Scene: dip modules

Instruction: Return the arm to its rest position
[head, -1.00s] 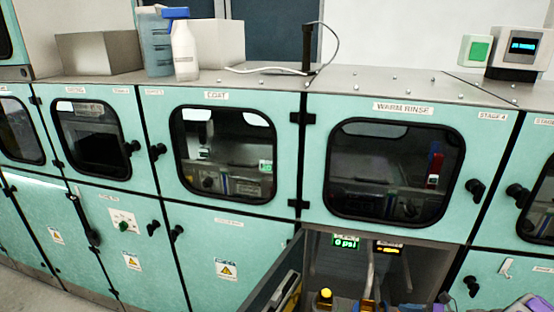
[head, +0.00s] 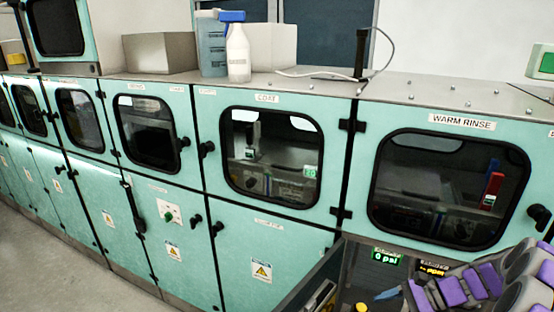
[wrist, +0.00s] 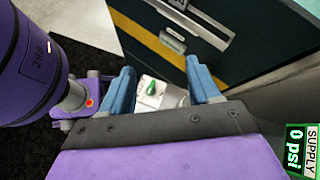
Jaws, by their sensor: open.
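My arm shows in purple and grey at the lower right of the head view. My gripper (wrist: 160,72) is open in the wrist view, with its two blue fingers apart and nothing held between them. A blue fingertip also shows low in the head view, near the open lower compartment. The rest of the gripper is hard to make out there.
An open lower door (head: 312,283) stands left of my arm. A green 0 psi display (head: 386,256) is inside that compartment. The warm rinse window (head: 420,190) is above. A white spray bottle (head: 238,55) stands on the counter. Grey floor (head: 45,240) is clear at left.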

